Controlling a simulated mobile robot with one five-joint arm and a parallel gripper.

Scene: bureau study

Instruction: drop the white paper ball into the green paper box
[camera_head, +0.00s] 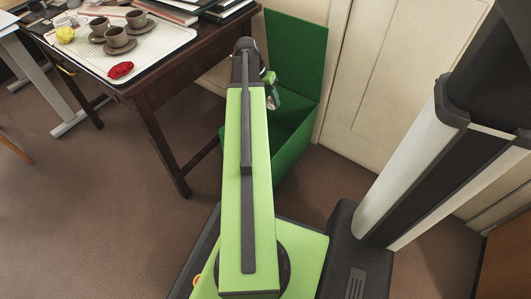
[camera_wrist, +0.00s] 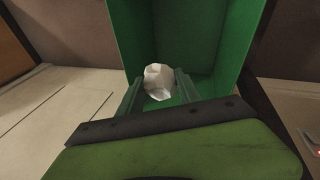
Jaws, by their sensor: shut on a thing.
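The white paper ball (camera_wrist: 158,82) is between the fingers of my gripper (camera_wrist: 157,88) in the wrist view, and the gripper is shut on it. The green paper box (camera_wrist: 203,50) opens behind and around the ball in that view. In the head view the box (camera_head: 296,150) stands on the floor with its green lid (camera_head: 297,45) up. My gripper (camera_head: 274,100) is at the box's opening there, partly hidden by my arm. The ball cannot be made out clearly in the head view.
A dark wooden desk (camera_head: 165,100) stands left of the box. On it a white tray (camera_head: 165,42) holds brown cups, a yellow crumpled ball (camera_head: 65,35) and a red object (camera_head: 121,70). A cream door (camera_head: 375,80) is behind and right of the box. Brown floor lies open at left.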

